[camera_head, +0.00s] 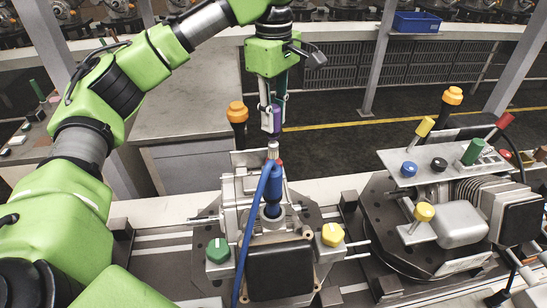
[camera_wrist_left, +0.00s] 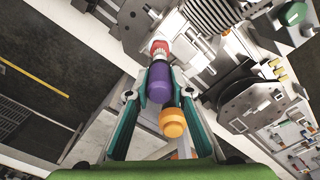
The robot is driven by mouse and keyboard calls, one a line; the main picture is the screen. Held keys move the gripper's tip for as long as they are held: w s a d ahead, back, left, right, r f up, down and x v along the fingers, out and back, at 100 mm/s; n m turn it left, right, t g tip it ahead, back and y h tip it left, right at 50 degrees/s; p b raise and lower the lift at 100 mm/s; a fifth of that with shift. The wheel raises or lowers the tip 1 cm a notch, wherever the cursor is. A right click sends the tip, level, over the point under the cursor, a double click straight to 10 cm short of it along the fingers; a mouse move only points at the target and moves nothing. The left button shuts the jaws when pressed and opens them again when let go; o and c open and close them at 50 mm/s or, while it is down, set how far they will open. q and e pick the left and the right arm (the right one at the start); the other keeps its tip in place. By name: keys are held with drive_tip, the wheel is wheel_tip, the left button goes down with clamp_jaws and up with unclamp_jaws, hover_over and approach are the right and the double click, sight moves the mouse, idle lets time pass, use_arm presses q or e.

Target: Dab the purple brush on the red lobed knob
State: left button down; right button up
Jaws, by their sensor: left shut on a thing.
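My left gripper (camera_head: 272,108) is shut on the purple brush (camera_head: 271,122) and holds it upright, tip down, above the near fixture. The brush handle also shows between the fingers in the left wrist view (camera_wrist_left: 159,82). A small red part (camera_wrist_left: 158,47) shows at the brush's far end there; its lobes are not clear. In the head view, the pale brush tip is close above a blue cylinder with a red top (camera_head: 279,164). I cannot tell whether they touch or whether this red top is the lobed knob. My right gripper is not in view.
The near fixture carries a green knob (camera_head: 218,250), a yellow knob (camera_head: 332,234) and a blue hose (camera_head: 246,245). An orange-topped post (camera_head: 237,112) stands behind it. A second fixture (camera_head: 400,240) with several knobs is at right. Free air lies between the fixtures.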

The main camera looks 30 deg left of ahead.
use_arm(q)
drive_tip(key=shift+r, duration=2.85)
drive_tip(key=shift+s+f, duration=0.1)
